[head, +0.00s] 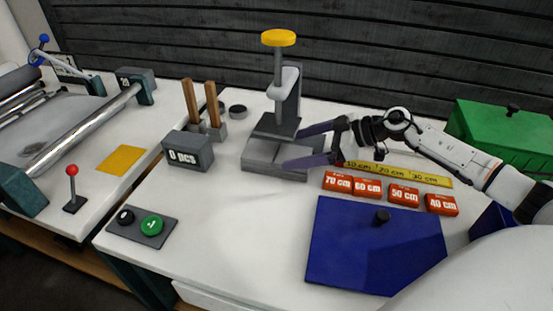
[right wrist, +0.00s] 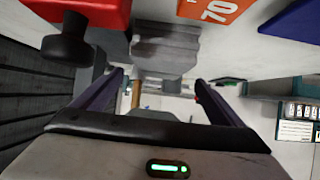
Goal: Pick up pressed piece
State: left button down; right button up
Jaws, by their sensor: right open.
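A grey press (head: 274,125) with a yellow round knob (head: 278,38) on top stands at the back middle of the table. Its grey base (head: 262,168) extends toward the front. My right gripper (head: 300,148) comes in from the right, with its two dark purple fingers spread at the right side of the base. In the right wrist view the fingers (right wrist: 158,85) are apart, and I see nothing held between them. I cannot make out a pressed piece in either view; the gripper covers part of the base. My left gripper is not in view.
Orange length tags (head: 367,187) and a yellow ruler (head: 432,178) lie right of the press. A blue lid (head: 365,250) is in front, a green box (head: 505,135) at far right. Left are a "0 pcs" counter (head: 188,151) and a button panel (head: 142,226).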

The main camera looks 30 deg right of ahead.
aim_at(281, 153)
jog(key=x, duration=0.5)
jog(key=shift+a+f, duration=0.15)
jog(key=c, duration=1.1)
jog(key=shift+c, duration=0.7)
